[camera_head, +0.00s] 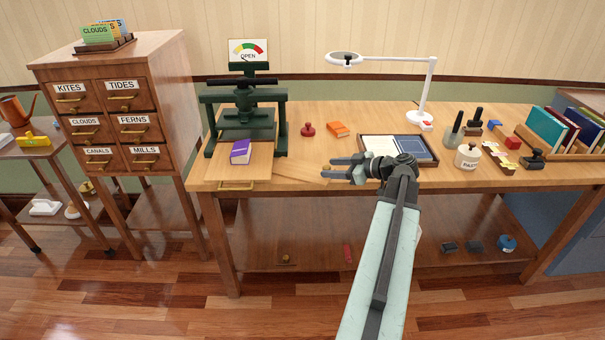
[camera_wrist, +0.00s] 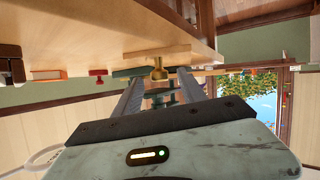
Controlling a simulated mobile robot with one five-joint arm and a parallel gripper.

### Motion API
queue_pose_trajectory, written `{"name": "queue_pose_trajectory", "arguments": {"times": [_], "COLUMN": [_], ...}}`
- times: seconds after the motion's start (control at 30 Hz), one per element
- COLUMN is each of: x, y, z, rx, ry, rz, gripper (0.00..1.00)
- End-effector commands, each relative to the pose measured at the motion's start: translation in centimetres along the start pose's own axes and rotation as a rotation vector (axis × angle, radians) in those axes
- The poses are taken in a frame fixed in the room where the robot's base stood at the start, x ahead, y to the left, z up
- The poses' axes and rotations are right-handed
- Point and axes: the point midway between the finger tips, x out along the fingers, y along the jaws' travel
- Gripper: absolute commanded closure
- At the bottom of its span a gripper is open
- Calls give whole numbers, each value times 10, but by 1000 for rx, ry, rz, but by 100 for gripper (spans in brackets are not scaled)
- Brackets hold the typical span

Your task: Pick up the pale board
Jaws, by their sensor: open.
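A blue panel (camera_head: 413,145) fills the right half. My gripper (camera_head: 328,168) is open and empty, pointing left, in front of the tray's left side in the head view. My wrist hides part of the tray's front edge. I cannot make out the pale panel in that view.
A purple book (camera_head: 241,151) lies before a green press (camera_head: 245,115). A red stamp (camera_head: 308,129) and an orange book (camera_head: 338,129) stand behind my gripper. A white lamp (camera_head: 422,115), paste jar (camera_head: 467,157) and other tools stand right.

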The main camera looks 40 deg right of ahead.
Motion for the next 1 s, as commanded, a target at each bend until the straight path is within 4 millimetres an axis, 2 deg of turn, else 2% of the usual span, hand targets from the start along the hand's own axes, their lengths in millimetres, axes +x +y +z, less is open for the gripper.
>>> {"name": "queue_pose_trajectory", "arguments": {"times": [0.03, 0.13, 0.37, 0.53, 0.87, 1.0], "x": [12, 28, 30, 30, 28, 7], "y": [0, 0, 0, 0, 0, 2], "z": [2, 2, -1, -1, -3, -16], "rx": [-1, -1, -1, -1, -1, 1], "ry": [0, 0, 0, 0, 1, 1], "rz": [-3, -3, -1, -2, -2, 0], "gripper": [52, 52, 52, 99, 100, 100]}}
